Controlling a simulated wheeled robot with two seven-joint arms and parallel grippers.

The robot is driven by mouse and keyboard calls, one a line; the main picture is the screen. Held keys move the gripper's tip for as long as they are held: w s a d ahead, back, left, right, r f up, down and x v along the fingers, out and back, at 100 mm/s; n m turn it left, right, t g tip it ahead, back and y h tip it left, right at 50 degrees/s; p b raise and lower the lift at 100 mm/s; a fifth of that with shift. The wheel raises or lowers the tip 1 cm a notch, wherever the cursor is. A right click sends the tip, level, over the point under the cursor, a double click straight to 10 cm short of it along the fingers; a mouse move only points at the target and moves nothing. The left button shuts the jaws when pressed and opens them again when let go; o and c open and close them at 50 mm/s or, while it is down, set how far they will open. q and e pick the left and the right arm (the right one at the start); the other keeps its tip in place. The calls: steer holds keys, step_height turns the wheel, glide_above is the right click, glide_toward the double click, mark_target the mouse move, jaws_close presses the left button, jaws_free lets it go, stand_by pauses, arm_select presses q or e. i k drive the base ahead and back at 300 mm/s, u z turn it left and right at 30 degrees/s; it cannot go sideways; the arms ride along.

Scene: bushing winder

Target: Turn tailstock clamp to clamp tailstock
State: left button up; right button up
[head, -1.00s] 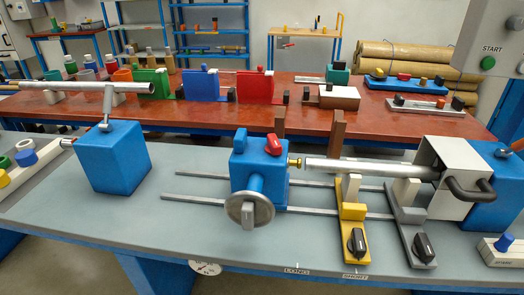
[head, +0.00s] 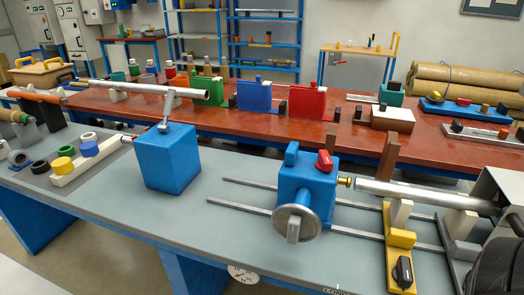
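The tailstock is a blue block (head: 304,184) on two grey rails, with a grey handwheel (head: 296,223) on its front. A red knob or lever (head: 325,160) and a blue one (head: 291,152) stand on its top. I cannot tell from their look which is the clamp. A brass tip (head: 345,181) on the tailstock's right side points at the end of a silver tube (head: 420,195); they look touching or nearly so. Neither of my grippers can be made out, and nothing is seen touching the tailstock.
A yellow support (head: 400,240) with a black knob stands under the tube. A dark shape (head: 495,265) at the lower right edge is cut off and unclear. A blue box (head: 168,158) stands left on the grey bench. The bench between box and tailstock is clear.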

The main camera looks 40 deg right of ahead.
mark_target(325, 163)
steer(key=u, duration=1.05)
steer(key=k, duration=0.8)
steer(key=z, duration=1.4)
